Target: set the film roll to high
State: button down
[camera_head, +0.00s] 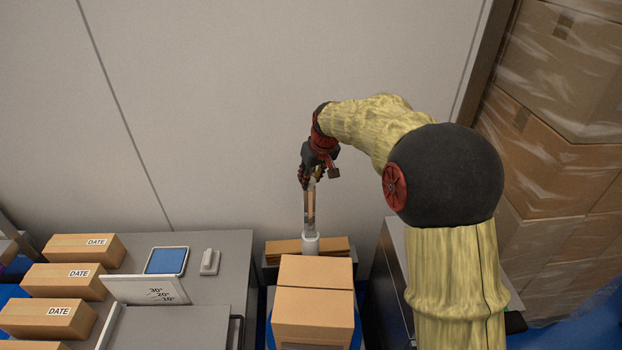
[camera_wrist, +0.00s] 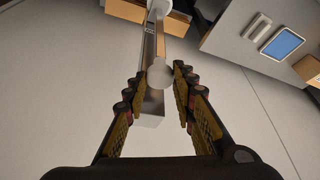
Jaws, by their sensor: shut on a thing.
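A slim upright metal post (camera_head: 309,208) stands behind the cartons in the head view. A white cylinder (camera_head: 310,243), which looks like the film roll, sits low at the post; part of it shows at the top edge of the wrist view (camera_wrist: 161,5). My gripper (camera_head: 312,178) is at the upper end of the post. In the wrist view my gripper (camera_wrist: 160,77) is shut on a pale round piece (camera_wrist: 160,72) in front of the post, one finger on each side. I cannot tell how this piece joins the white cylinder.
Stacked brown cartons (camera_head: 313,295) stand in front of the post. A grey bench (camera_head: 222,265) at left holds a blue-screened panel (camera_head: 166,260), an angle-marked plate (camera_head: 150,290) and boxes labelled DATE (camera_head: 85,248). Wrapped cartons (camera_head: 550,150) rise at right. A plain wall is behind.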

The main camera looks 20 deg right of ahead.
jog(key=shift+w+r, duration=0.2)
jog(key=shift+r, duration=0.2)
jog(key=c, duration=1.9)
grip_release()
jog(key=shift+o, duration=1.2)
jog(key=shift+s, duration=0.2)
jog(key=shift+o, duration=0.9)
jog(key=shift+f, duration=0.15)
jog(key=a+v, duration=0.1)
jog(key=v, duration=1.1)
jog(key=shift+d, duration=0.45)
